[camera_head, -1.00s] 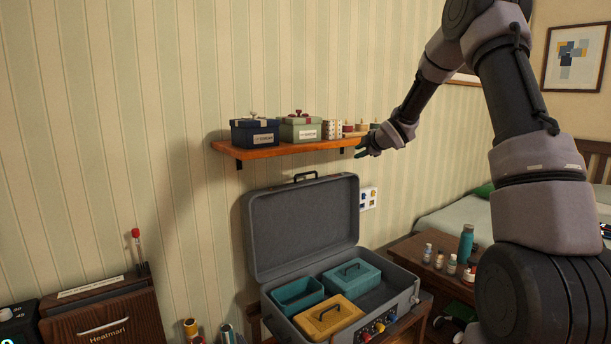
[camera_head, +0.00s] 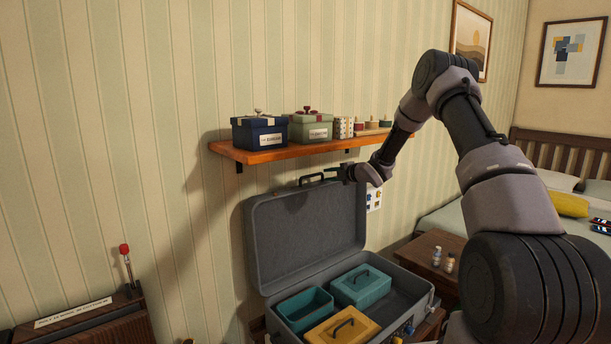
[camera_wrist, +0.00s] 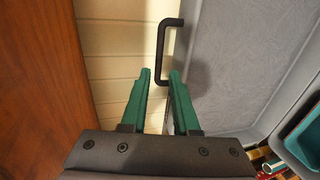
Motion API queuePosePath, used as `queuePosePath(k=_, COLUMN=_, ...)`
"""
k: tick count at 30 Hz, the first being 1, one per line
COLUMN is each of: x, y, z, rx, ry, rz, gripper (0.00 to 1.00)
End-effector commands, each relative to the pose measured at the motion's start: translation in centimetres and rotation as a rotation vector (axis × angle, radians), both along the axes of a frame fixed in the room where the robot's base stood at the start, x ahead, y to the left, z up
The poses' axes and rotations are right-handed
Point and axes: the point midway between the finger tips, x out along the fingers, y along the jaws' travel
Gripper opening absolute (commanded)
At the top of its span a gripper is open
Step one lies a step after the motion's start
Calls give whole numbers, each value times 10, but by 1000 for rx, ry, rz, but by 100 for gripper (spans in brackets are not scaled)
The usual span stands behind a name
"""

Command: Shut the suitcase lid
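The grey suitcase stands open below the shelf, its lid (camera_head: 308,232) upright near the wall. A black handle (camera_head: 312,179) is on the lid's top edge. My gripper (camera_head: 338,173) is at the lid's top edge, just right of the handle. In the wrist view my gripper's green fingers (camera_wrist: 160,88) are apart, with the handle (camera_wrist: 160,50) just beyond their tips. The lid's grey inner side (camera_wrist: 225,55) lies to the right there. The right finger overlaps the lid's edge in that view; whether it touches cannot be told.
A wooden shelf (camera_head: 230,152) with boxes and small items hangs just above the lid; it also fills the wrist view's left side (camera_wrist: 40,70). Teal boxes (camera_head: 360,287) and a yellow box (camera_head: 343,328) sit in the suitcase base. A nightstand (camera_head: 425,252) with bottles stands at right.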

Motion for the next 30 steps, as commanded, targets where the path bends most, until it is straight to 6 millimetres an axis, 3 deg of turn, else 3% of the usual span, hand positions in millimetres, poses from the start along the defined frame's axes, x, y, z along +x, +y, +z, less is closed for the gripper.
queuePosePath(k=7, x=13, y=9, z=-6, rx=-1, ry=-5, rz=6, gripper=29)
queuePosePath(k=21, x=77, y=53, z=-28, rx=0, ry=-5, rz=6, gripper=29)
queuePosePath(k=30, x=87, y=59, z=-30, rx=-1, ry=-4, rz=4, gripper=29)
